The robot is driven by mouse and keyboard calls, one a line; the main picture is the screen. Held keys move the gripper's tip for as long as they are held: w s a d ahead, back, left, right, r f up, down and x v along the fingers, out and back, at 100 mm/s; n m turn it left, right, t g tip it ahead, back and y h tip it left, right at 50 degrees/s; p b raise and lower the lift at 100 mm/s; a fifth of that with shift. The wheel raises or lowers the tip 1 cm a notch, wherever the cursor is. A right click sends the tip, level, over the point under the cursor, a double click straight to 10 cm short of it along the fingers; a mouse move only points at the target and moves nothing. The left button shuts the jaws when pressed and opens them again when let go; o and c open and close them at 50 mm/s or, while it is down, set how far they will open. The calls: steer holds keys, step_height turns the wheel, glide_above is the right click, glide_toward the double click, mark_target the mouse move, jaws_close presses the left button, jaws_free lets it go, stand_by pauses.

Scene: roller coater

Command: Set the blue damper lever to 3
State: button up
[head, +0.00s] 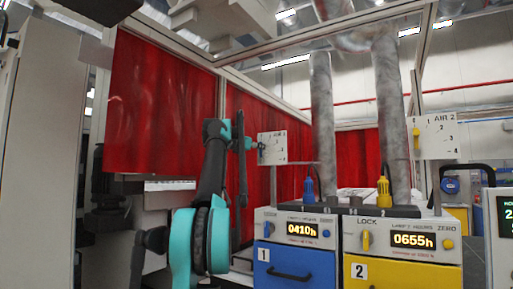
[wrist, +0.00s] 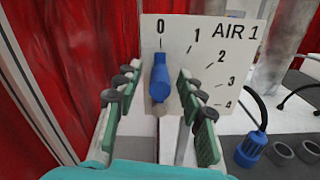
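The blue damper lever (wrist: 159,80) is upright on the white AIR 1 scale plate (wrist: 202,72), its upper end pointing at 0. The marks 1 to 4 curve down to its right. My gripper (wrist: 158,88) is open, with one finger pair on each side of the lever and a visible gap on both sides. In the head view, my gripper (head: 249,144) is at the left edge of the AIR 1 plate (head: 277,148); the lever there is mostly hidden and too small to read.
A second plate, AIR 2 (head: 436,137), with a yellow lever (head: 416,138) stands at the right. Below are a blue unit 1 (head: 296,268) and a yellow unit 2 (head: 403,271). Grey vertical ducts (head: 323,120) rise behind them. Red curtains (head: 160,100) hang at the left.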

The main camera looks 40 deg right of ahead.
jaws_close()
steer(key=shift+s, duration=0.15)
stand_by(0.4)
steer(key=s+m, duration=0.1)
steer(key=m, duration=0.1)
steer(key=s+m, duration=0.1)
steer(key=m, duration=0.1)
steer(key=s+d+f+m, duration=0.1)
steer(key=m, duration=0.3)
steer(key=s+f+m, duration=0.1)
steer(key=m, duration=0.1)
steer(key=shift+s+d+f, duration=0.1)
steer(key=shift+s+d, duration=0.05)
steer(key=shift+s+d+f+m, duration=0.1)
steer(key=shift+s+f+m, duration=0.25)
steer(key=shift+m, duration=0.5)
steer(key=shift+s+f+m, duration=0.1)
steer(key=shift+f+m, duration=0.3)
steer(key=shift+m, duration=0.45)
